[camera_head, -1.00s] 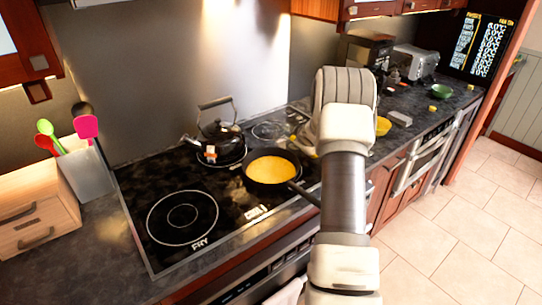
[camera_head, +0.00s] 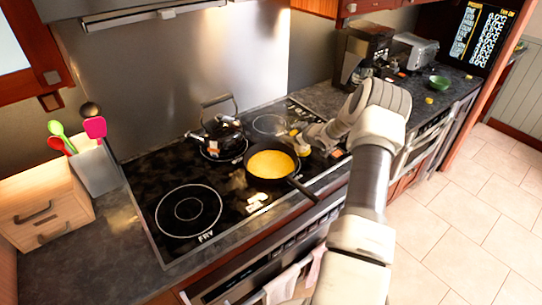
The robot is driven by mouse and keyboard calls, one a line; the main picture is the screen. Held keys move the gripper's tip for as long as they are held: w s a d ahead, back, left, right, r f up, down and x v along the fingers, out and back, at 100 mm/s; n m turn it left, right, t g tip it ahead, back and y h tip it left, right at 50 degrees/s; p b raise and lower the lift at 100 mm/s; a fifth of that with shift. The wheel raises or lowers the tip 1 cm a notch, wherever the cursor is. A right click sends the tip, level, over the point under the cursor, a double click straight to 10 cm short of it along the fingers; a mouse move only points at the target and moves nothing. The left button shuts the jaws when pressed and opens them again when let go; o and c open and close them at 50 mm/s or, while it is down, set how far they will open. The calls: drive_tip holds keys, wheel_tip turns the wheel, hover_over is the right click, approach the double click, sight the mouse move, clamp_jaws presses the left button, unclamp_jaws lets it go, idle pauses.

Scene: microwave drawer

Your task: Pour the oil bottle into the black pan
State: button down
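The black pan (camera_head: 301,189) sits on the black cooktop with an orange-yellow layer inside it, its handle pointing to the lower right. My arm comes in from the lower right and bends back to the left, and my gripper (camera_head: 303,141) is low over the cooktop, just right of and behind the pan. A small yellowish patch (camera_head: 296,131) shows at the gripper's tip. It may be part of the oil bottle, but I cannot make out a bottle shape. The fingers are too small and blurred to tell whether they are open or shut.
A dark kettle (camera_head: 222,137) stands behind the pan on the left. The cooktop's front-left burner (camera_head: 188,212) is bare. A utensil holder (camera_head: 95,165) and wooden drawer box (camera_head: 38,210) stand at left. A coffee machine (camera_head: 364,52), toaster (camera_head: 414,50) and green bowl (camera_head: 439,83) stand at back right.

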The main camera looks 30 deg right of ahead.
drive_tip(key=shift+w+a+r+m+t+y, duration=0.15)
drive_tip(key=shift+w+a+m+t+y, duration=0.1)
drive_tip(key=shift+m+t+y, duration=0.35)
drive_tip(key=shift+s+r, duration=0.1)
drive_tip(key=shift+r, duration=1.9)
drive_tip(key=shift+s, duration=0.1)
